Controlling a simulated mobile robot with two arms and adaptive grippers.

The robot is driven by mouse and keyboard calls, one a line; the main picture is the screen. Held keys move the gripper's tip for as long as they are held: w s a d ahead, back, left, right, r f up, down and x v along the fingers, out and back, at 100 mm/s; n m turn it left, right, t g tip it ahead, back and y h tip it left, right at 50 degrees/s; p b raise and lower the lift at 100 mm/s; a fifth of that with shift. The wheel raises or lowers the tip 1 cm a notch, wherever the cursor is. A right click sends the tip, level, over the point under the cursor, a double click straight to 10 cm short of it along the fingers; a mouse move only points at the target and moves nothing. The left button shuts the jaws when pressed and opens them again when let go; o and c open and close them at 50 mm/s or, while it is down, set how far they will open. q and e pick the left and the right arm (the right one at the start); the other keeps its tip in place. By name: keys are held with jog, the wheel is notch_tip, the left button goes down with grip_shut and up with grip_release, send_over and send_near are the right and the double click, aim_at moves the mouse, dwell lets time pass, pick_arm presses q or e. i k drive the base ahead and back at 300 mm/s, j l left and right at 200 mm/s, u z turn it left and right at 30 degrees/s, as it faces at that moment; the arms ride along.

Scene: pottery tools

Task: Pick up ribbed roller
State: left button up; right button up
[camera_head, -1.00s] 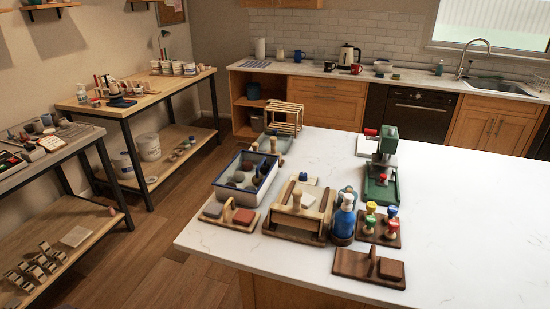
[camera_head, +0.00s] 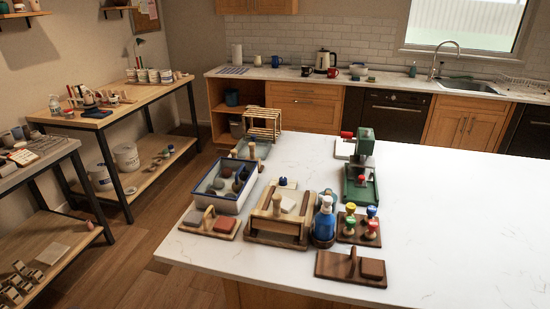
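I cannot make out a ribbed roller for certain; the tools are small at this distance. Small pottery tools stand grouped on the white island counter (camera_head: 450,220). A blue-rimmed white tray (camera_head: 206,202) holds several dark rounded pieces. A wooden box (camera_head: 272,229) with upright knobs stands to its right. A blue bottle (camera_head: 324,221) and a wooden block with red, green, yellow and blue knobs (camera_head: 347,236) stand further right. Neither of my grippers is in view.
A wooden workbench (camera_head: 126,107) with white containers stands at the back left. A grey-topped bench (camera_head: 45,160) with small tools is at the left edge. A green press (camera_head: 362,180) stands on the island. The island's right side is clear.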

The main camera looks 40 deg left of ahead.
aim_at(252, 146)
jog(key=j+z, duration=1.05)
jog(key=k+l, duration=0.05)
